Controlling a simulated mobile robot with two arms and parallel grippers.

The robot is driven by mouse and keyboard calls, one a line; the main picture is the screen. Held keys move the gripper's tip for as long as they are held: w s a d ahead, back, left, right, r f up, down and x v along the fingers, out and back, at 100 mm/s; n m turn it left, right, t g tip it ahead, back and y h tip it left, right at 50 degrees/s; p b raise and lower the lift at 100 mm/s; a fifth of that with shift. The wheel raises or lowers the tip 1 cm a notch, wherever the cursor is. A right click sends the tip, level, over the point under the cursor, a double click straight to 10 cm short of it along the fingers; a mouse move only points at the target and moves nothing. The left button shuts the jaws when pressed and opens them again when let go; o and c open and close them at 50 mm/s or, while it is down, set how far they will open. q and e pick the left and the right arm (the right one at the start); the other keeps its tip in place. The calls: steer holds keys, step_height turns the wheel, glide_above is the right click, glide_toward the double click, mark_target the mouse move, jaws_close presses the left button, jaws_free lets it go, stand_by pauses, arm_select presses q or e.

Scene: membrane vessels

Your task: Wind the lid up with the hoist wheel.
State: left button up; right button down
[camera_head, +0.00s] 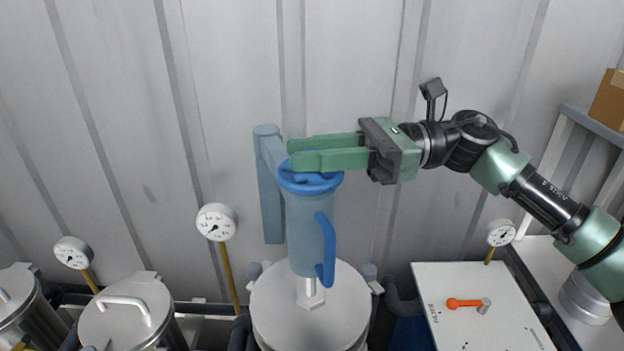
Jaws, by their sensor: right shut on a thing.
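The hoist (309,230) is a grey-blue upright cylinder on a side arm (267,195), above the middle vessel. Its blue hoist wheel (322,187) lies flat on top. A blue curved handle (327,250) is on the cylinder's front right side. A short rod runs down from the cylinder to the round grey lid (270,310). My right gripper (293,153) comes in from the right with its green fingers level at the wheel's top, shut on the wheel. The fingers hide part of the wheel. My left gripper is not in view.
Two other lidded vessels (128,315) stand at the lower left. Gauges on yellow stems (217,222) stand around them. A white panel (480,285) with an orange lever (464,303) is at the lower right. A corrugated wall (130,120) closes the back. A shelf with a box (609,100) is far right.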

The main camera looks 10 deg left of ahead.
steer(key=n+g+h, duration=0.1)
steer(key=n+g, duration=0.1)
steer(key=shift+a+g+b, duration=0.15)
steer(key=shift+g+b, duration=0.2)
steer(key=shift+g, duration=0.05)
steer(key=shift+r+n+g+h, duration=0.1)
steer(key=shift+n+g+h, duration=0.4)
steer(key=shift+g+h, duration=0.1)
steer(key=shift+r+n+g+h+p, duration=0.15)
steer(key=shift+n+g+h+p, duration=0.75)
steer(key=shift+g, duration=0.2)
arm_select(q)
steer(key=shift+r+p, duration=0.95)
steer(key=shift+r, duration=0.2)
arm_select(e)
steer(key=shift+n+g+h, duration=0.9)
steer(key=shift+h, duration=0.2)
steer(key=shift+f, duration=0.25)
steer(key=c, duration=1.1)
jaws_free()
steer(key=shift+c, duration=0.2)
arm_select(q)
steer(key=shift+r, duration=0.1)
arm_select(e)
steer(key=shift+r, duration=0.1)
